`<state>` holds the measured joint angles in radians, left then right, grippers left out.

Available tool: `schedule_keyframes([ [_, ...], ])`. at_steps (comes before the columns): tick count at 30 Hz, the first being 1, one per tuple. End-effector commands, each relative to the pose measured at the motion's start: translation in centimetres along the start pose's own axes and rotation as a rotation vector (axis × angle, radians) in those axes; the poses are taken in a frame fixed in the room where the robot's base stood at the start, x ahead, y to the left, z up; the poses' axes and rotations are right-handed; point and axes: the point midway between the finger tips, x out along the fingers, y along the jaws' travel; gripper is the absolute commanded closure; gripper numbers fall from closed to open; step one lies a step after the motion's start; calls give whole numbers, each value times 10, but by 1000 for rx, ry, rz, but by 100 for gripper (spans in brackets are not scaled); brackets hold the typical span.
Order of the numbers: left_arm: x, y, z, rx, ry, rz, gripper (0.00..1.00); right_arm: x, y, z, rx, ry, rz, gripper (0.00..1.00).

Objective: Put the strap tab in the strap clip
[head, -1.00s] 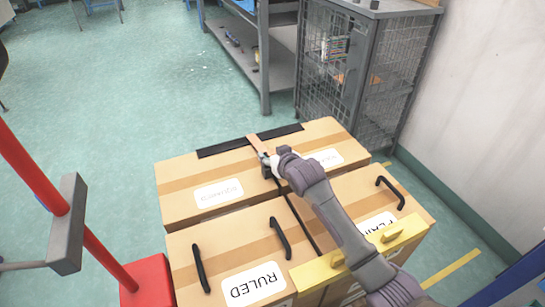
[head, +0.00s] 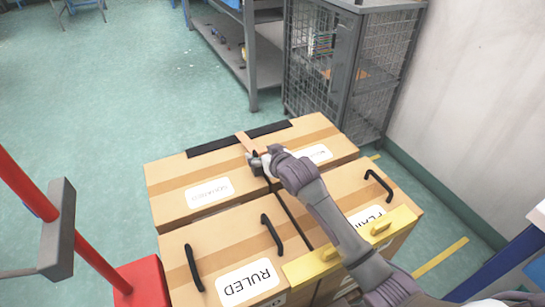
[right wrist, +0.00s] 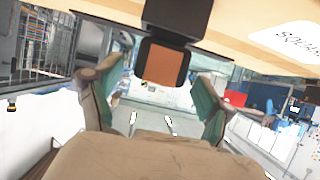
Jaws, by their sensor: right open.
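In the head view, a tan strip (head: 244,142), seemingly the strap end, lies over the far edge of the boxes beside a black strap (head: 292,213). My right gripper (head: 258,163) is just in front of the strip, above the box tops. In the right wrist view, a brown piece with a black frame (right wrist: 165,66) hangs below a black part (right wrist: 176,16). My right gripper (right wrist: 153,90) is open, its fingers on either side below this piece. I cannot tell for certain which part is tab and which is clip. My left gripper is out of view.
Cardboard boxes (head: 178,254) with black handles stand together below my right arm. A yellow bracket (head: 300,270) sits at their front. A red post (head: 25,190) with a grey block is at the left. A wire-mesh cabinet (head: 345,75) stands behind; green floor is free at upper left.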

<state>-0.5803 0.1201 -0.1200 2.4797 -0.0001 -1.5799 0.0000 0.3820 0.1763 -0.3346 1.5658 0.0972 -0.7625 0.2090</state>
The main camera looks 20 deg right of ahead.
Motion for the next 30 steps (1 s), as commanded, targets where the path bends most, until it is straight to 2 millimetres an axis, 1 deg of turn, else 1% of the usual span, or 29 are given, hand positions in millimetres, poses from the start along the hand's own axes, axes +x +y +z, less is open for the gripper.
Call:
schedule_keyframes([
  [1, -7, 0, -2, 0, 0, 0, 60, -13, 0, -3, -1, 1, 0, 20],
  [2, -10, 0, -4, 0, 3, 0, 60, -20, 1, -3, -1, 1, 1, 20],
  [5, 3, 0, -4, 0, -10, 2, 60, -43, 0, -3, 0, 1, 1, 20],
  [9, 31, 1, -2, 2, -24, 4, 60, -70, 0, -2, 0, 0, 0, 20],
  [13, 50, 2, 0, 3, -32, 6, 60, -89, 0, -2, 1, 0, 1, 20],
  [15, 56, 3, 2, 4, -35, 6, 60, -95, 1, -2, 0, 0, 1, 20],
  [19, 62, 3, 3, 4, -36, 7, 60, -101, 1, -1, 0, 0, 1, 20],
  [30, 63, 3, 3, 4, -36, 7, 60, -101, 0, -1, 0, 0, 1, 20],
])
